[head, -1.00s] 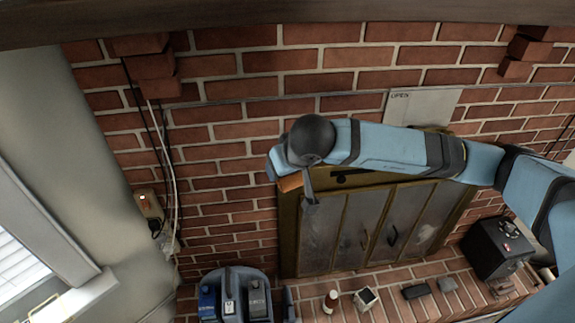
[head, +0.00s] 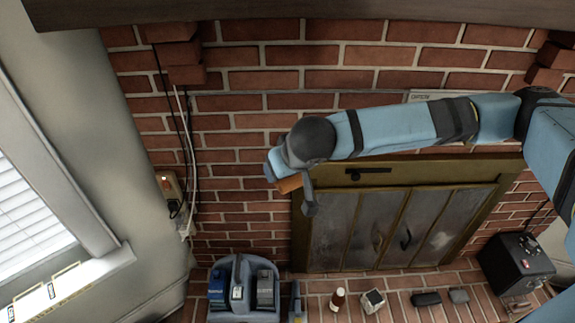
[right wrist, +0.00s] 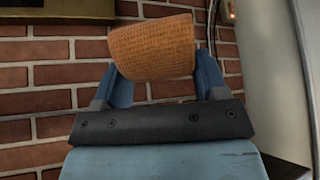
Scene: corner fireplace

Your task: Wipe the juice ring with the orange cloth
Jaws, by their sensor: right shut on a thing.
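My right gripper (right wrist: 165,85) is shut on the orange cloth (right wrist: 153,47), which is rolled or folded between the two blue fingers in the right wrist view. In the head view, a small part of the orange cloth (head: 288,184) shows below the dark wrist of my right arm, in front of the brick wall. The cloth is in the air and touches nothing but the gripper. No juice ring is visible in these frames. My left gripper is not in view.
A fireplace with glass doors (head: 335,232) stands behind my right arm. On the brick hearth are a blue-grey caddy (head: 237,312), a small bottle (head: 337,300), a white-topped block (head: 372,301), dark items (head: 427,299) and a black box (head: 518,262). A window (head: 28,205) is at left.

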